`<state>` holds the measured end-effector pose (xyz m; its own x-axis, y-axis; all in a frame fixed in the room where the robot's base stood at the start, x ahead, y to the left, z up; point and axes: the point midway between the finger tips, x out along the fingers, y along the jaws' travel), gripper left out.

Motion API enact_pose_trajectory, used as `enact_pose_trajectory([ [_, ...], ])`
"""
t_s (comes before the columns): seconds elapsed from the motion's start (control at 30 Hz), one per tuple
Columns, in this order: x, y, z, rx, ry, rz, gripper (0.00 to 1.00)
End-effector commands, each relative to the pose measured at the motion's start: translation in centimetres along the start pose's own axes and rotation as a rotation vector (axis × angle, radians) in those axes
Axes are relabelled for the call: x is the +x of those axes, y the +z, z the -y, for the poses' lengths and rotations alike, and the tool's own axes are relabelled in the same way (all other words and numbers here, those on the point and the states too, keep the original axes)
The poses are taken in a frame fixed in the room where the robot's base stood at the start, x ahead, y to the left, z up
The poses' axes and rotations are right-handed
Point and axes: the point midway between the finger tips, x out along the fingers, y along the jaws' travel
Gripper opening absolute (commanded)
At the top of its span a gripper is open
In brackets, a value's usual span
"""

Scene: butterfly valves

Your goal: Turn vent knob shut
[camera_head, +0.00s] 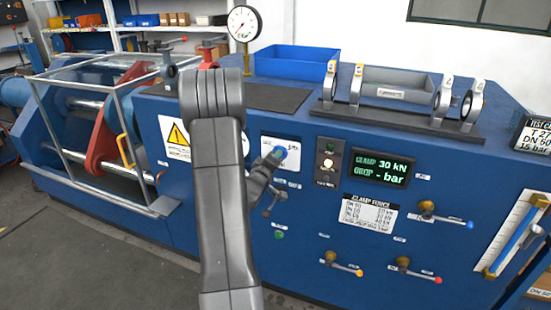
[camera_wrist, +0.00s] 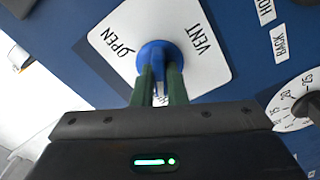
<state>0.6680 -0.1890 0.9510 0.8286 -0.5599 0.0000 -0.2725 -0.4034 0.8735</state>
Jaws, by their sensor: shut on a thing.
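The vent knob (camera_wrist: 152,47) is blue and round, with a bar running down from it in the wrist view. It sits on a white plate (camera_wrist: 208,73) lettered "OPEN" at left and "VENT" at right. A third label below is mostly hidden by my fingers. My gripper (camera_wrist: 161,72) is shut on the knob, one dark green finger on each side of its bar. In the head view the knob (camera_head: 281,152) shows as a small blue spot on the front of the blue bench. My gripper (camera_head: 274,160) reaches it from the left, partly behind my arm.
A lit display (camera_head: 380,167) reads "CLAMP 30 kN" and "DROP - bar". Small lever valves (camera_head: 427,207) stick out at lower right. A pressure gauge (camera_head: 243,22) stands above the bench. A numbered dial (camera_wrist: 296,103) lies right of my gripper in the wrist view.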

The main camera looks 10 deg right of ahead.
Motion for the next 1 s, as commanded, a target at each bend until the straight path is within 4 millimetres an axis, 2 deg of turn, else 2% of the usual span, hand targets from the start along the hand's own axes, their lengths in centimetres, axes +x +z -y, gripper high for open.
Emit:
enact_pose_trajectory([
  [0.03, 0.0, -0.1, 0.0, -0.002, 0.000, -0.002, 0.00],
  [0.07, 0.0, -0.1, 0.0, -0.002, 0.000, -0.002, 0.14],
  [0.17, 0.0, -0.1, 0.0, -0.001, 0.000, -0.002, 0.33],
  [0.47, -0.1, 0.0, 0.0, 0.000, 0.000, -0.001, 0.34],
  [0.57, -0.8, -0.1, 0.0, 0.001, 0.000, -0.001, 0.34],
  [0.67, -2.2, -0.1, 0.1, 0.000, -0.001, -0.002, 0.34],
  [1.0, -9.9, -0.1, 0.2, -0.001, -0.003, -0.005, 0.34],
])
